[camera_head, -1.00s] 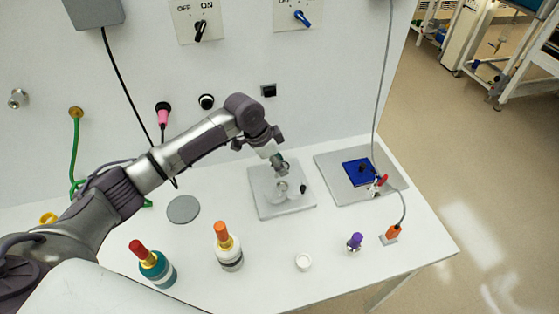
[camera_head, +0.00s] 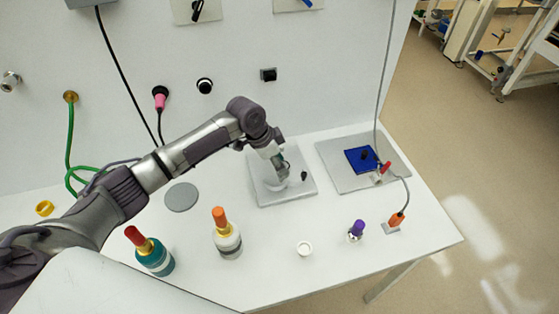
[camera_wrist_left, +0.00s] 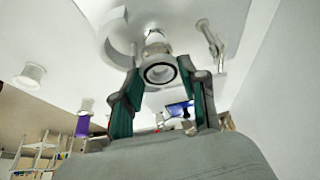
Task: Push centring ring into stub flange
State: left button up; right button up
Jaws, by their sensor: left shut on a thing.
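My left gripper (camera_head: 281,168) is low over the grey plate (camera_head: 300,191), above the pale stub flange, which it mostly hides in the head view. In the left wrist view, the left gripper's two green-lined fingers (camera_wrist_left: 160,78) flank the centring ring (camera_wrist_left: 160,72), a pale ring with a dark inner band, and hold it. A white cylindrical part (camera_wrist_left: 155,40), apparently the stub flange, lies just beyond the ring. I cannot tell whether the ring touches or sits inside it. My right gripper is not in view.
A small part with a black knob (camera_head: 304,175) stands on the plate right of the gripper. A blue mat (camera_head: 360,159) lies right.

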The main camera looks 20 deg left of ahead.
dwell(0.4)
pick_arm(q)
jog(key=shift+p, duration=0.35)
dwell(0.3)
jog(key=shift+p, duration=0.3)
dwell(0.6)
jog(key=shift+f+b, duration=0.45)
jog(key=shift+f, duration=0.75)
dwell(0.3)
